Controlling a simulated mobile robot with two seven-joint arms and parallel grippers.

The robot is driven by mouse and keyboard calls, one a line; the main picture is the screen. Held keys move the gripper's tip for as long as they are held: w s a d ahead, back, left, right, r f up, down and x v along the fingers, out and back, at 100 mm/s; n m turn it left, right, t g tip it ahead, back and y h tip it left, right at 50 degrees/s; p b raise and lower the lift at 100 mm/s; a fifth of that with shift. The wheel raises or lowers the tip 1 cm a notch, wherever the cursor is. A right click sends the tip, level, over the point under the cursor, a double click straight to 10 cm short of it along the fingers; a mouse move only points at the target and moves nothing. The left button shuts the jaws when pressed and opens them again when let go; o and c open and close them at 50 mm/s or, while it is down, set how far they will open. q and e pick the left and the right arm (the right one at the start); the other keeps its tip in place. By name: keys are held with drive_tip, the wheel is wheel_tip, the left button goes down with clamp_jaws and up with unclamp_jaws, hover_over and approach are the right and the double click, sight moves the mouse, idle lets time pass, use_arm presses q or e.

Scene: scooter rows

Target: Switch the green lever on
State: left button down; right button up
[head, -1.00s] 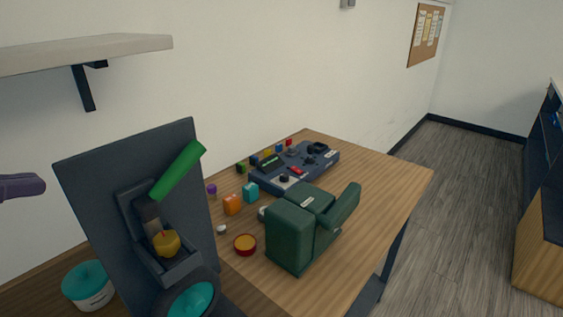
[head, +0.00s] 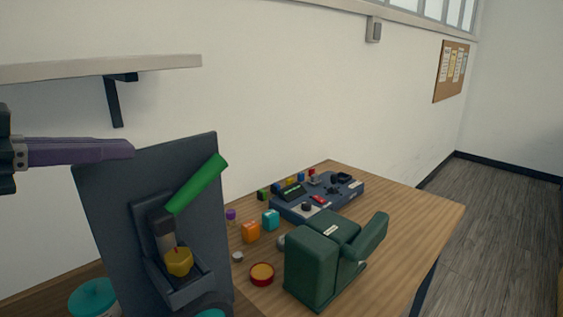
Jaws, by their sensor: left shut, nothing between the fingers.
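The green lever (head: 197,183) is a bright green bar on a dark upright panel (head: 109,210) at the left. It slants up to the right from its mount on the panel. A yellow knob-like thing (head: 179,262) sits below it on a bracket. My left gripper (head: 131,149) comes in from the left with purple fingers, shut and empty. In the picture it is up and left of the lever, near the panel's top edge. I cannot tell whether it touches the panel. My right gripper is not in view.
A wooden table (head: 419,211) holds a dark green machine (head: 318,272), a blue control box (head: 290,208), small coloured blocks such as an orange one (head: 250,232), and a red-rimmed round dish (head: 262,273). A shelf (head: 95,68) juts out above the panel. A teal-lidded tub (head: 93,297) stands at the lower left.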

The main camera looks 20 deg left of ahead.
use_arm(q)
approach(210, 163)
drive_tip(key=w+r, duration=0.1)
drive_tip(key=w+d+r, duration=0.1)
drive_tip(key=w, duration=0.1)
drive_tip(key=w+f, duration=0.2)
drive_tip(key=shift+d+f+b, duration=0.1)
drive_tip(key=shift+f+b, duration=0.25)
drive_tip(key=shift+w+f, duration=0.2)
drive_tip(key=shift+f, duration=0.25)
